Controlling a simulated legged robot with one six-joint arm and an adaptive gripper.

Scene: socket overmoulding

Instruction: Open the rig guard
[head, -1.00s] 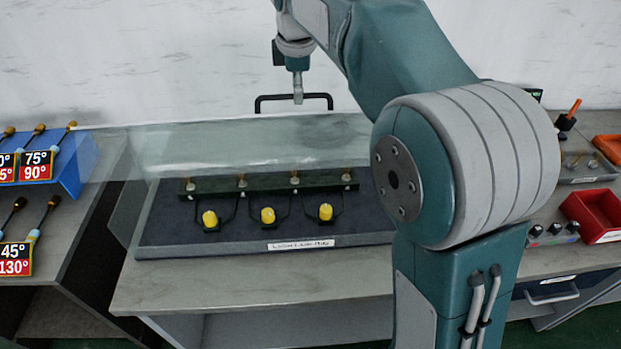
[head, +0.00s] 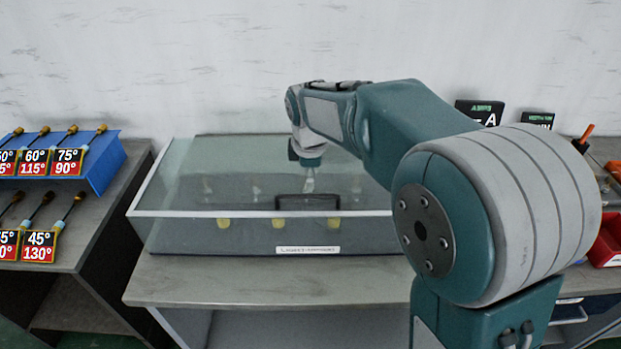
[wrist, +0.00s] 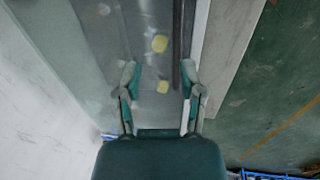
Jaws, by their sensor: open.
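The clear rig guard (head: 225,214) lies down over the rig in the head view, its front rim above the front of the base. Its dark handle (head: 307,201) stands near the middle of that rim. Yellow-ended parts (head: 223,223) show through the glass. My gripper (head: 309,182) points down just above and behind the handle. In the wrist view my gripper (wrist: 161,82) is open, its fingers spread over the glass, with yellow parts (wrist: 160,43) below. A dark bar (wrist: 178,40), probably the handle, runs beside the right finger; I see no grip on it.
The bench (head: 240,284) is clear in front of the rig. A blue rack (head: 100,165) with labelled drivers stands at the left. A red bin (head: 607,245) and small signs (head: 480,112) are at the right. The wall is behind.

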